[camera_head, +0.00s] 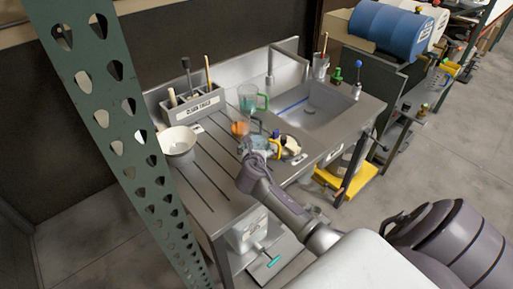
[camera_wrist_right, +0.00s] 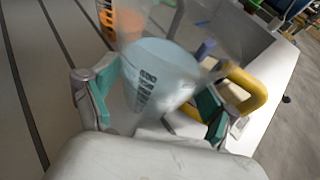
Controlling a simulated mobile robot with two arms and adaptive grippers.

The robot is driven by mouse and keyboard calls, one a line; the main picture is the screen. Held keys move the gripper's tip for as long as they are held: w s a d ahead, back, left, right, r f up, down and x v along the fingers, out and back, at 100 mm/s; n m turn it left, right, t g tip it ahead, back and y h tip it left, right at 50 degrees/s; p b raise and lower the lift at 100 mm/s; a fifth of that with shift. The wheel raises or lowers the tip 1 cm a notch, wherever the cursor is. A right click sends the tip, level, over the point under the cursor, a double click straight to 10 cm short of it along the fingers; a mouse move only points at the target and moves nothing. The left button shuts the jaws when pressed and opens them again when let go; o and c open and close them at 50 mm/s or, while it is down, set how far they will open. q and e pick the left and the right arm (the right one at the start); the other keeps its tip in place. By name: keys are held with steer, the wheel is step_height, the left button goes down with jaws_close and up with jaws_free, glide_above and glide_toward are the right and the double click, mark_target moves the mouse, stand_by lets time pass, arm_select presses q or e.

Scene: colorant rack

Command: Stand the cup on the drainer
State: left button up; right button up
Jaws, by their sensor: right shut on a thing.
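My right gripper (camera_head: 255,152) is over the drainer (camera_head: 205,165), at its side toward the sink. In the right wrist view its teal-padded fingers (camera_wrist_right: 155,100) are either side of a clear cup (camera_wrist_right: 160,72) with a pale blue tint, dark printed marks and a yellow handle. The handle is on the right, outside the fingers. In the head view the cup (camera_head: 261,143) is partly hidden by the gripper. Whether its base touches the surface cannot be told. My left gripper is not in view.
An orange item (camera_head: 240,128) is close beyond the cup, and a green-handled clear cup (camera_head: 248,98) stands behind it. A white bowl (camera_head: 178,140) and grey caddy (camera_head: 193,107) are at the left. The sink (camera_head: 315,105) is at the right. The drainer's grooved front is clear.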

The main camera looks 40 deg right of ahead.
steer(key=o, duration=1.3)
steer(key=shift+f, duration=0.1)
steer(key=shift+s+r, duration=0.1)
steer(key=shift+r, duration=0.15)
steer(key=v, duration=1.2)
steer(key=shift+f, duration=0.1)
steer(key=shift+f, duration=0.1)
